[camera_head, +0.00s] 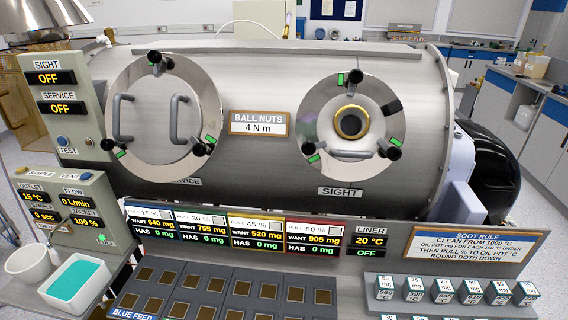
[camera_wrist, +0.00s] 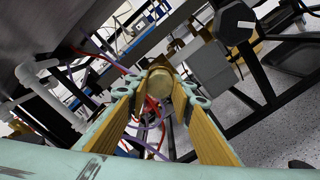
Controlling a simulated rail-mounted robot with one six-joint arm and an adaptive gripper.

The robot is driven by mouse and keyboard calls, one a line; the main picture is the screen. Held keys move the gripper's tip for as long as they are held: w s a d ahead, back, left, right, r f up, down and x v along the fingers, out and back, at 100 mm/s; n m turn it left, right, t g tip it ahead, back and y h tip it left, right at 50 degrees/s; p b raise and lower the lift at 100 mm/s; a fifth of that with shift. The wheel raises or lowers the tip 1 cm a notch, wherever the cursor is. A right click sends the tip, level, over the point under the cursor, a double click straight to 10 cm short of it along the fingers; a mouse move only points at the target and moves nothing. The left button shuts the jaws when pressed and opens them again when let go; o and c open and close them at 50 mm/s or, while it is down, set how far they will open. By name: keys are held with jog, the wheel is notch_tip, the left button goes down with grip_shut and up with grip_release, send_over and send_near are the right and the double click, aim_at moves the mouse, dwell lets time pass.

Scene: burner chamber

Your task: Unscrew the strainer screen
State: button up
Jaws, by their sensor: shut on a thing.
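In the wrist view my gripper (camera_wrist: 160,90) has its two yellow-padded fingers on either side of a round, brass-coloured piece (camera_wrist: 159,84). It is shut on this piece, which shows as a disc-like end between the fingertips. It appears to be the strainer screen, but its mesh and thread cannot be made out. Red and purple lines (camera_wrist: 150,130) run behind and below it. In the head view neither my gripper nor the strainer screen shows.
White pipes (camera_wrist: 45,85) and a dark overhead panel lie left of my gripper; a grey block (camera_wrist: 210,68) and black frame bars (camera_wrist: 265,75) stand close right. The head view shows the steel chamber (camera_head: 240,80), a control panel, a white cup (camera_head: 27,258) and a teal-filled tray (camera_head: 78,283).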

jog(key=shift+n+b, duration=2)
jog(key=shift+n, duration=3.3)
jog(key=shift+s+n+b, duration=0.1)
jog(key=shift+n+b, duration=1.45)
jog(key=shift+n, duration=4.25)
jog(key=o, duration=1.2)
